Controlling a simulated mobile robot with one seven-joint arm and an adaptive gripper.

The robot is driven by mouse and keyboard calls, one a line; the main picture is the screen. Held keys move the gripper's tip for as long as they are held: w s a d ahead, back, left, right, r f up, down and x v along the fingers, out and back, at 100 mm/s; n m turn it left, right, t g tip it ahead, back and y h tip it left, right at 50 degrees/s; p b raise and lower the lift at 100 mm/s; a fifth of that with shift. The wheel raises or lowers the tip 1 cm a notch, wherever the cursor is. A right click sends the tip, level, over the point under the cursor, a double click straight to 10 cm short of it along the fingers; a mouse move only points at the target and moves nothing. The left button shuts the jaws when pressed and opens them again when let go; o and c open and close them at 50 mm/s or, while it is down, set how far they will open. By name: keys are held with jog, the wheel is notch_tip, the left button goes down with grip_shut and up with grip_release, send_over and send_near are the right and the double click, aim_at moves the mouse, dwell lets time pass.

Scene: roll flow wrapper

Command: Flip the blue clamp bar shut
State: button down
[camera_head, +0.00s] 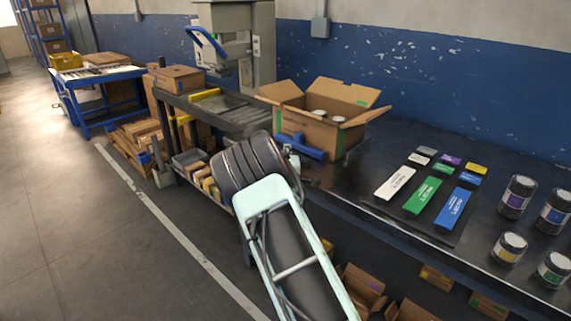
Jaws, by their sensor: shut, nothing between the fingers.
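A blue bar (301,147) with thicker ends lies at the bench edge, in front of the open cardboard box. A second blue part, a raised loop-shaped bar (208,43), sticks out tilted from the left of the tall grey machine (238,45). I cannot tell for sure which of the two is the clamp bar. My arm rises from the bottom centre, and its dark ribbed joint covers part of the bench edge left of the lower blue bar.
The open cardboard box (312,129) holds light round items. The dark bench (392,158) carries flat coloured packs (421,195) and several labelled jars (517,197) at right. A blue-framed table (101,78) stands far left. Cartons sit beneath the bench. The left floor (90,230) is clear.

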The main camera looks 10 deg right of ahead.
jog(key=s+a, duration=0.1)
jog(key=s, duration=0.6)
